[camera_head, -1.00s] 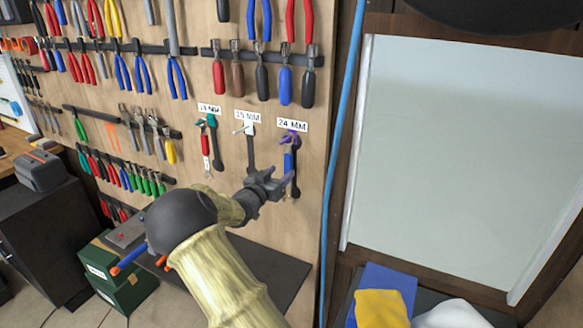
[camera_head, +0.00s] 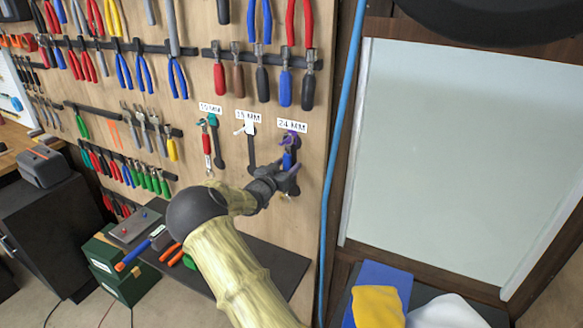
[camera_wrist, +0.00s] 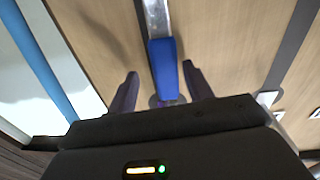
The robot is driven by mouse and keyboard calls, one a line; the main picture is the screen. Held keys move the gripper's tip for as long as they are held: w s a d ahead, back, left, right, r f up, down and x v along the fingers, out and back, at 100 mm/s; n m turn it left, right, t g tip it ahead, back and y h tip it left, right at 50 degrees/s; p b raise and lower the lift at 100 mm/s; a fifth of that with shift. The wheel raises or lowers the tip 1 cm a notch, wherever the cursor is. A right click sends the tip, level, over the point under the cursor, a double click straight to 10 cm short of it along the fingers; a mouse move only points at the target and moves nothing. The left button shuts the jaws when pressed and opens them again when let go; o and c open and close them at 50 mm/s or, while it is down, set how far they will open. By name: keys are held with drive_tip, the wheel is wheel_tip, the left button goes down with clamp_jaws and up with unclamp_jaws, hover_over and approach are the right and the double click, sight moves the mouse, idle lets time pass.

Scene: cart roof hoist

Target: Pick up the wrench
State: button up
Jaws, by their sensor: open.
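The wrench with the blue grip hangs on the wooden tool board under the "24 MM" label; its blue grip shows in the head view (camera_head: 287,160) and in the wrist view (camera_wrist: 164,66). My gripper (camera_head: 287,173) is at its lower part in the head view and partly hides it. In the wrist view my gripper (camera_wrist: 160,82) is open, with one dark finger on each side of the blue grip and a gap to both. Two more wrenches hang to the left, a red-handled one (camera_head: 206,150) under "19 MM" and a dark one (camera_head: 251,152) under the middle label.
Rows of pliers and screwdrivers cover the wooden board (camera_head: 225,125). A blue vertical pipe (camera_head: 336,150) runs along its right edge. A grey shelf (camera_head: 270,265) juts out below. Green boxes (camera_head: 125,285) stand at lower left, and cloths (camera_head: 380,300) lie at lower right.

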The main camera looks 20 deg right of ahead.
clamp_jaws()
drive_tip(key=shift+r, duration=0.15)
